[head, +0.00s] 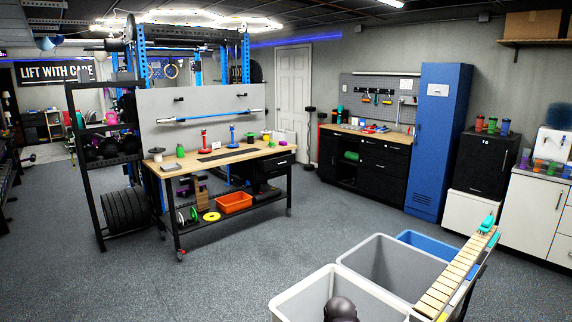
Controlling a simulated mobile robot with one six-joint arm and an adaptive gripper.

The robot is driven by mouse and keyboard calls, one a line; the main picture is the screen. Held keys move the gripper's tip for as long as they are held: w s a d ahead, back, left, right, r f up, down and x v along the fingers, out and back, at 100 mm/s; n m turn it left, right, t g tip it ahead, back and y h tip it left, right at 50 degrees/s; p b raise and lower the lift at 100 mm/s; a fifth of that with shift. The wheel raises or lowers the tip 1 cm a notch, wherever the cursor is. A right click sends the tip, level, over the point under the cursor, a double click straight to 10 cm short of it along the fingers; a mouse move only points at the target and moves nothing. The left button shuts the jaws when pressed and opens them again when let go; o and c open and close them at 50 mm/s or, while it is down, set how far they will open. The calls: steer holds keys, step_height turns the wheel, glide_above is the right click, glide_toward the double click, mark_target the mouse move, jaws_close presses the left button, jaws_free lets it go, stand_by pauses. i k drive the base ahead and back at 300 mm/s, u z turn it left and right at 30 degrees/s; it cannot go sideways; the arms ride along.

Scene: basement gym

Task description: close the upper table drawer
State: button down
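The workbench table (228,155) with a wooden top and black frame stands left of centre in the head view. A black drawer unit hangs under the right end of its top. The upper drawer (278,163) has a dark front with a small handle. It is too small and dark to tell how far it stands open. My gripper is not in view.
An orange bin (234,203) and a yellow disc (211,216) sit on the table's lower shelf. Grey bins (395,266) and a slatted wooden top (458,273) stand in the right foreground. The floor (315,220) between bench and black cabinets is clear.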

mark_target(274, 161)
steer(key=u, duration=0.95)
steer(key=i, duration=3.9)
steer(key=u, duration=0.05)
